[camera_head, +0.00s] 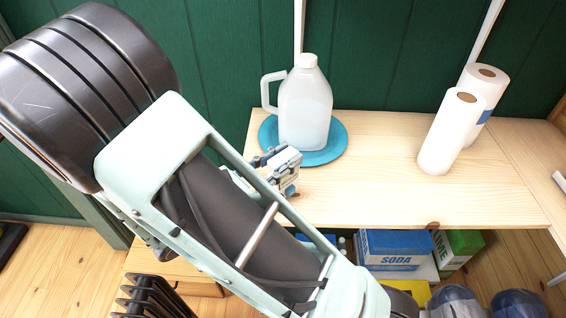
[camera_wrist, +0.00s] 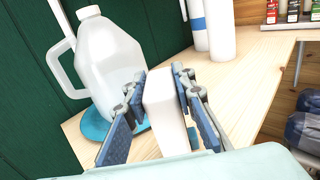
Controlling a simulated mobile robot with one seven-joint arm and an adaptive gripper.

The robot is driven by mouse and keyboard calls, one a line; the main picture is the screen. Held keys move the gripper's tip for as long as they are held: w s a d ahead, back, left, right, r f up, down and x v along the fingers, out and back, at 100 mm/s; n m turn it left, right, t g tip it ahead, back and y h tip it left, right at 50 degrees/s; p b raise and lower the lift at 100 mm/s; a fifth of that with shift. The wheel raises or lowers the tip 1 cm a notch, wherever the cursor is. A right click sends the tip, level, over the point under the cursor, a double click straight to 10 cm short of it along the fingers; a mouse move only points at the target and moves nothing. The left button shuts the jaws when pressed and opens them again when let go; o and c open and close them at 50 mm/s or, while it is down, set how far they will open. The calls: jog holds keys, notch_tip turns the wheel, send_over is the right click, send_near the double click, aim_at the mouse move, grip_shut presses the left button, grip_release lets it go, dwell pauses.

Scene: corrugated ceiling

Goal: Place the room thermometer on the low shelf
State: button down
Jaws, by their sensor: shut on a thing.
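My gripper (camera_wrist: 160,108) is shut on a white, block-shaped thing, which I take to be the room thermometer (camera_wrist: 165,122). Its white face shows between the two blue finger pads in the wrist view; any dial or display is hidden. In the head view my gripper (camera_head: 277,166) is near the left end of a pale wooden shelf (camera_head: 380,205), just in front of a blue plate. I cannot tell whether the thermometer touches the wood. Which surface is the low shelf is not certain; a lower wooden surface (camera_head: 190,283) also shows at the bottom left, partly hidden by my arm.
A white jug (camera_head: 305,108) stands on the blue round plate (camera_head: 325,157), close to my gripper. Two paper rolls (camera_head: 450,135) stand farther right. The wood between jug and rolls is clear. Below are a blue soda box (camera_head: 395,245) and a green box (camera_head: 460,247).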

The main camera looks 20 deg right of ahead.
jog(key=shift+f, duration=0.85)
jog(key=shift+f, duration=0.1)
jog(key=c, duration=1.6)
grip_release()
jog(key=v, duration=1.2)
jog(key=shift+b, duration=0.4)
